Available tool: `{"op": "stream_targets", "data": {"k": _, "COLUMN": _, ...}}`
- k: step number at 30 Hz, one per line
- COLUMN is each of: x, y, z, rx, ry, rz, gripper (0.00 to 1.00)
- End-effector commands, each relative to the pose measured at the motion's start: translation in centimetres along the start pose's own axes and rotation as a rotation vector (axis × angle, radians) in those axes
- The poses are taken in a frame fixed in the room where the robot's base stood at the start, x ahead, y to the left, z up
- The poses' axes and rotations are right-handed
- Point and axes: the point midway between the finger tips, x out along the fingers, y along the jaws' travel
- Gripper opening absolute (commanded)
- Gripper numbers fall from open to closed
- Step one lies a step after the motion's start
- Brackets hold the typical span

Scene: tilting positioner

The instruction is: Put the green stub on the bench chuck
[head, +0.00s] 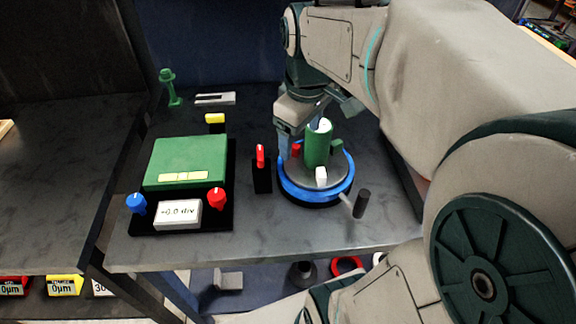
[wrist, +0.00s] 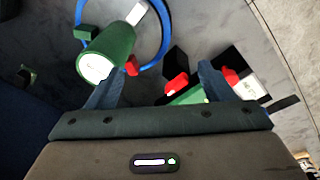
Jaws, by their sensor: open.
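The green stub (head: 318,148), a cylinder with a white top, stands upright on the bench chuck (head: 286,186), a round grey plate with a blue ring. Red, white and green jaws sit around the stub; I cannot tell whether they touch it. In the wrist view my gripper (wrist: 160,84) is open and empty. The stub (wrist: 112,52) there lies by the left fingertip, not between the fingers. Part of the chuck's ring (wrist: 166,35) shows beyond it.
A green box (head: 185,158) with blue and red knobs and a display (head: 178,213) stands left of the chuck. A red-tipped black switch post (head: 261,170) is between them. A dark handle (head: 361,204) sticks out at the chuck's front right. A green figure-like post (head: 170,88) stands at the back left.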

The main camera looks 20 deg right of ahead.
Motion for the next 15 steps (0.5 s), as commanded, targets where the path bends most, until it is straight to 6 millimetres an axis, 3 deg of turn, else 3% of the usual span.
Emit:
{"op": "stream_targets", "data": {"k": 1, "x": 0.8, "y": -1.7, "z": 0.6, "rx": 0.077, "ry": 0.018, "rz": 0.009, "gripper": 0.75}}
{"op": "stream_targets", "data": {"k": 6, "x": 3.3, "y": -5.6, "z": 2.3, "rx": 0.346, "ry": 0.079, "rz": 0.026, "gripper": 0.75}}
{"op": "stream_targets", "data": {"k": 10, "x": 4.6, "y": -7.4, "z": 3.3, "rx": 0.481, "ry": 0.111, "rz": 0.027, "gripper": 0.75}}
{"op": "stream_targets", "data": {"k": 15, "x": 5.3, "y": -8.1, "z": 3.9, "rx": 0.553, "ry": 0.126, "rz": 0.024, "gripper": 0.75}}
